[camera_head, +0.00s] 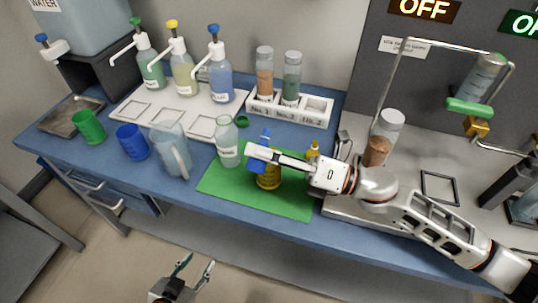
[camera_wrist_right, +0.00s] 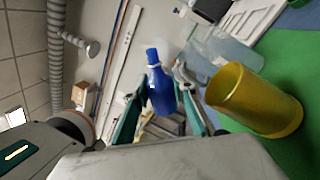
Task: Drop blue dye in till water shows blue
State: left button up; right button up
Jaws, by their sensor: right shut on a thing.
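My right gripper (camera_head: 254,152) is shut on a small blue dye bottle (camera_head: 257,165) above the green mat (camera_head: 215,182). The bottle also shows between the fingers in the right wrist view (camera_wrist_right: 160,92), with its blue cap (camera_wrist_right: 152,56) at the top of that picture. A yellow cup (camera_head: 268,182) stands on the mat, partly hidden by the gripper. In the right wrist view the yellow cup (camera_wrist_right: 258,102) is just right of the bottle; its contents are hidden. My left gripper (camera_head: 186,276) is open and empty, low in front of the bench.
Several pump bottles and a white vial rack (camera_head: 262,110) are behind. A small yellow bottle (camera_head: 313,149) is near my right wrist.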

jog(key=shift+s+r+m, duration=0.1)
jog(key=shift+m, duration=0.3)
dwell(0.5)
jog(key=shift+s+a+f+m+t+p, duration=0.15)
jog(key=shift+f+m+t, duration=0.1)
jog(key=shift+m, duration=0.4)
jog(key=shift+d+f+m+t+p, duration=0.15)
jog(key=shift+f+m, duration=0.1)
jog(key=shift+m, duration=0.35)
jog(key=shift+s+a+f+m+t+p, duration=0.15)
jog(key=shift+f+m+t, duration=0.1)
jog(key=shift+m, duration=0.4)
dwell(2.9)
jog(key=shift+w+r+m+t+p, duration=0.1)
jog(key=shift+r+m+t+p, duration=0.25)
jog(key=shift+m+p, duration=0.6)
dwell(1.4)
